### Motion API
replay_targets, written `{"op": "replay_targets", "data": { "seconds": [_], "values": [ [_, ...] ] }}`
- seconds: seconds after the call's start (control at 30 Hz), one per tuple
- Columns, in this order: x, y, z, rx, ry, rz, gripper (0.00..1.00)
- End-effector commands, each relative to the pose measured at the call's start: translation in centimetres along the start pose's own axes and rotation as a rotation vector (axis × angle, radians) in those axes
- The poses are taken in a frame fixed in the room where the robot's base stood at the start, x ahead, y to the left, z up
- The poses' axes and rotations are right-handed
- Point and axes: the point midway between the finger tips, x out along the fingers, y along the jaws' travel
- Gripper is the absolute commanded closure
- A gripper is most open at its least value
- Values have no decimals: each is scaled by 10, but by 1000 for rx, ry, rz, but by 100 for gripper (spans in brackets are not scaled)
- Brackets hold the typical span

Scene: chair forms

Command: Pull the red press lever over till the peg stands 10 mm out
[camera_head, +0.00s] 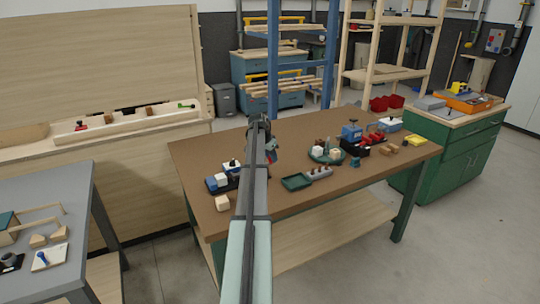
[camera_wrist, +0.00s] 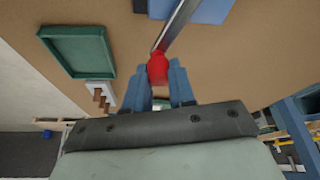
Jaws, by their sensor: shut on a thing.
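The red knob (camera_wrist: 158,68) of the press lever sits between the blue fingers of my gripper (camera_wrist: 160,75) in the wrist view. The gripper is shut on it. The lever's grey metal bar (camera_wrist: 176,27) runs from the knob up and to the right, toward a blue part (camera_wrist: 207,10) at the top edge, probably the press. In the head view my arm covers most of the press, and a small blue and red patch (camera_head: 271,150) shows just right of the arm. I cannot make out the peg or how far it stands out.
A green tray (camera_head: 297,181) and a grey stepped block (camera_head: 319,174) lie right of my arm on the brown table (camera_head: 300,225). Blue and white blocks (camera_head: 222,182) and a wooden block (camera_head: 222,203) lie left.

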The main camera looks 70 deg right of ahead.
Motion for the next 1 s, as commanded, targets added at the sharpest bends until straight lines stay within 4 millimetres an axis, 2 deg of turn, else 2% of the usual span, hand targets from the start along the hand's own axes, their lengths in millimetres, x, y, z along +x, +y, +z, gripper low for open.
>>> {"op": "replay_targets", "data": {
  "seconds": [0.5,1.0],
  "values": [
    [-13,31,29,448,6,189,100],
    [-23,40,55,740,3,311,100]
  ]
}}
